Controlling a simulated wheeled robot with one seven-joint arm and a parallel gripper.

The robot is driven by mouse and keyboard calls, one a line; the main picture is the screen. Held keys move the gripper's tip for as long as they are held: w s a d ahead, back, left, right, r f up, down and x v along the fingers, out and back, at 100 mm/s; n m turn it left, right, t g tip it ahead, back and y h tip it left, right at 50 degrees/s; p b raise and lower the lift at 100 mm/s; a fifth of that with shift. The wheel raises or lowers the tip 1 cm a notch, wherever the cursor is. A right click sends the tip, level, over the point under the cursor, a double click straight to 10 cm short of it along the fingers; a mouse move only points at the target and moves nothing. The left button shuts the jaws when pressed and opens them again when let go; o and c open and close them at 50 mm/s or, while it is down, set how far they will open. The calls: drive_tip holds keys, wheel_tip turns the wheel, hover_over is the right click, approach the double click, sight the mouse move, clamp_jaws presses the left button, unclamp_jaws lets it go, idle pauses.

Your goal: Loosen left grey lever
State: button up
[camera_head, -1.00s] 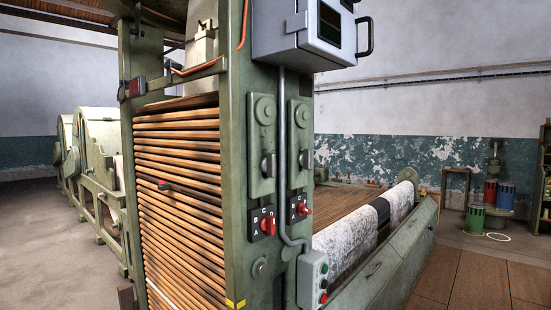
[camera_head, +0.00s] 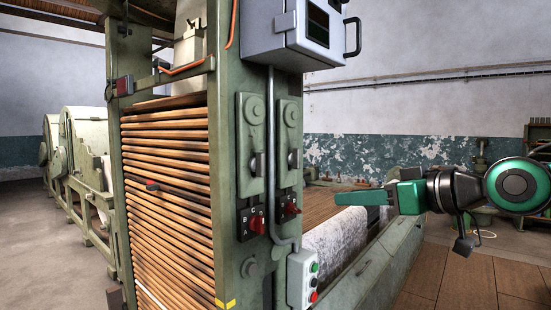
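The left grey lever (camera_head: 256,164) is a small dark grey handle low on the left green plate (camera_head: 250,118) of the machine's front post. A similar right grey lever (camera_head: 294,160) sits on the narrower-looking plate to its right. My gripper (camera_head: 338,198) is at the right of the post, with its green fingers pointing left. It appears lower than both levers and apart from them. I see the fingers side-on, so their opening is hidden. Nothing visible is held.
Red rotary switches (camera_head: 257,225) sit below the levers. A grey conduit (camera_head: 271,150) runs between the plates to a button box (camera_head: 302,279). A grey cabinet (camera_head: 300,32) overhangs above. Wooden slats (camera_head: 165,180) fill the left side. A fabric roll (camera_head: 335,234) lies below my gripper.

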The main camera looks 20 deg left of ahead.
sight(264, 154)
drive_tip(key=s+a+r+n+g+y, duration=0.25)
drive_tip(key=s+a+r+y, duration=0.2)
drive_tip(key=a+r, duration=0.4)
drive_tip(key=shift+n+t, duration=0.25)
drive_tip(key=shift+n, duration=0.1)
drive_tip(key=x, duration=1)
drive_tip(key=shift+w+a+f, duration=0.1)
drive_tip(key=shift+w+f, duration=0.05)
drive_tip(key=shift+f, duration=0.2)
clamp_jaws()
